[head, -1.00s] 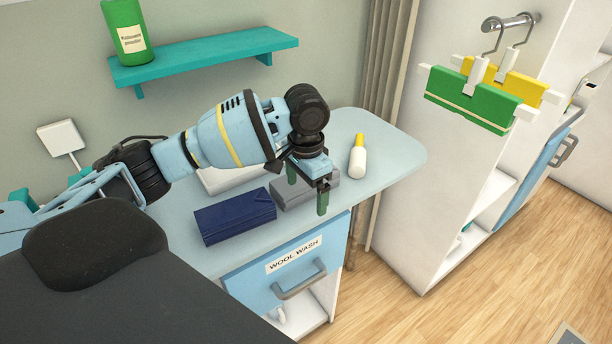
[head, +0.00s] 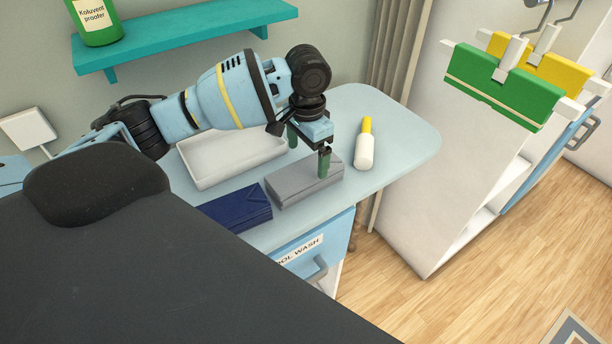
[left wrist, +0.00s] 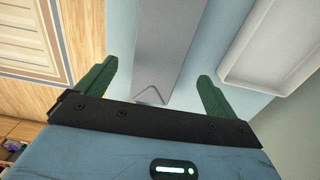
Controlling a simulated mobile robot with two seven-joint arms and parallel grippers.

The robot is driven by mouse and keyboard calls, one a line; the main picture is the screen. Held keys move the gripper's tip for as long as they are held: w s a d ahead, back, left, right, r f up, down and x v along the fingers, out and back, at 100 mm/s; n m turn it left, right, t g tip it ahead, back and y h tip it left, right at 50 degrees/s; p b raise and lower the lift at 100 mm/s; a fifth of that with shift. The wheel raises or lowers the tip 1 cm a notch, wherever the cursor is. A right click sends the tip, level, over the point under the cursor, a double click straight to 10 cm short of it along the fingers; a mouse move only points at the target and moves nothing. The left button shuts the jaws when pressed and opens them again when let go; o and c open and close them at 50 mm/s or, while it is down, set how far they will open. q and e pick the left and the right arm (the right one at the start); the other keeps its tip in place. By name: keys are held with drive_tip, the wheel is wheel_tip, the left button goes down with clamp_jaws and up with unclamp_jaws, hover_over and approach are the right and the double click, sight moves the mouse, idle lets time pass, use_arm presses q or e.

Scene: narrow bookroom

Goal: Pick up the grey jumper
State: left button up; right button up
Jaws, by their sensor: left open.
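The grey jumper (head: 305,187) is a flat folded block on the pale blue counter, right of a navy folded garment (head: 238,214). My left gripper (head: 308,152) points down above the jumper's right end in the head view. It is open, with its green fingers apart and nothing held. In the left wrist view the jumper (left wrist: 168,42) lies lengthwise, its near end between the lines of the two fingers (left wrist: 157,77). A gap shows on each side. How high the fingertips are above it I cannot tell. My right gripper is not in view.
A white tray (head: 205,180) lies behind the garments, and a white bottle with a yellow cap (head: 365,150) stands right of the jumper. The counter (head: 405,135) is clear at its right end. A teal shelf (head: 190,40) is on the wall above.

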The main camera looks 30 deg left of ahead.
sight(306, 170)
use_arm(q)
drive_tip(key=shift+f, duration=0.7)
drive_tip(key=shift+s+f, duration=0.2)
drive_tip(key=shift+f, duration=1.1)
drive_tip(key=shift+s+f, duration=0.15)
drive_tip(key=shift+f, duration=1.1)
drive_tip(key=c, duration=1.2)
drive_tip(key=shift+r, duration=0.1)
wheel_tip(306, 170, up, 10)
drive_tip(key=shift+f+p, duration=0.1)
drive_tip(key=shift+p, duration=0.25)
